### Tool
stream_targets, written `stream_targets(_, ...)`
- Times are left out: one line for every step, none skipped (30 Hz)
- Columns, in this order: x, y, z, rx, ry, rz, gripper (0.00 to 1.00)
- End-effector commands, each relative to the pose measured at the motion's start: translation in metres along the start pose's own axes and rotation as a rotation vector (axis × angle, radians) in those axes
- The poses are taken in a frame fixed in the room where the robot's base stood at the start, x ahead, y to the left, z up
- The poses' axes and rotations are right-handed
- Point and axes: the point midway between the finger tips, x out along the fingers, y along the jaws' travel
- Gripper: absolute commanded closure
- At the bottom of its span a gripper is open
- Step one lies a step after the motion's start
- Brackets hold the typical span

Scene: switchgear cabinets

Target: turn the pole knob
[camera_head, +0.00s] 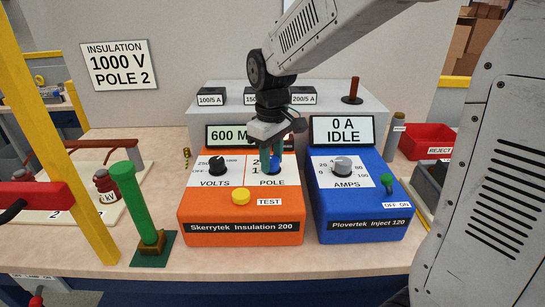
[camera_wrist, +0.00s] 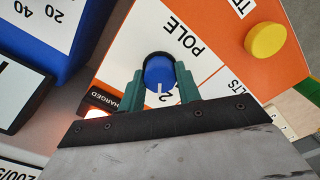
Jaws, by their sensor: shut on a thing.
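The pole knob is a blue round knob (camera_wrist: 159,72) with a white pointer line, on the white POLE panel of the orange Skerrytek Insulation 200 box (camera_head: 242,211). In the wrist view its pointer line is toward the printed 2. My gripper (camera_head: 271,158) reaches down onto the knob from above. In the wrist view the green fingers of my gripper (camera_wrist: 161,86) stand on both sides of the knob, shut on it. In the head view the knob is largely hidden by the fingers, and my gripper covers part of the 600 M display (camera_head: 226,135).
The VOLTS knob (camera_head: 217,166) and yellow TEST button (camera_head: 240,197) are close by on the orange box. The blue Plovertek box (camera_head: 362,215) stands just right. A green post (camera_head: 137,202) stands left. A sign (camera_head: 115,65) reads 1000 V POLE 2.

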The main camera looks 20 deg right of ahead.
Motion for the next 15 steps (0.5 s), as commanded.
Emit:
stream_targets(-0.0003,-0.0002,0.0001,0.033,0.000,-0.001,0.89)
stream_targets(-0.0003,-0.0002,0.0001,0.057,0.000,-0.001,0.89)
stream_targets(-0.0003,-0.0001,0.0001,0.090,0.000,-0.001,0.89)
stream_targets(-0.0003,-0.0002,0.0001,0.116,0.000,-0.001,0.89)
stream_targets(-0.0004,-0.0001,0.0001,0.143,0.000,-0.001,0.89)
stream_targets(-0.0004,-0.0001,0.0001,0.178,0.000,-0.001,0.89)
stream_targets(-0.0004,-0.0001,0.0001,0.205,0.000,-0.001,0.89)
stream_targets(-0.0004,-0.0001,0.0001,0.231,0.000,-0.001,0.89)
stream_targets(-0.0004,0.0000,0.0001,0.265,0.000,-0.001,0.89)
stream_targets(-0.0004,0.0000,0.0001,0.291,0.000,-0.001,0.89)
stream_targets(-0.0004,0.0000,0.0001,0.315,0.000,0.000,0.89)
stream_targets(-0.0004,0.0000,0.0001,0.348,0.000,0.000,0.89)
stream_targets(-0.0004,0.0000,0.0001,0.371,0.000,0.000,0.89)
stream_targets(-0.0004,0.0000,0.0001,0.395,0.000,0.000,0.89)
stream_targets(-0.0004,0.0001,0.0001,0.424,0.000,0.000,0.89)
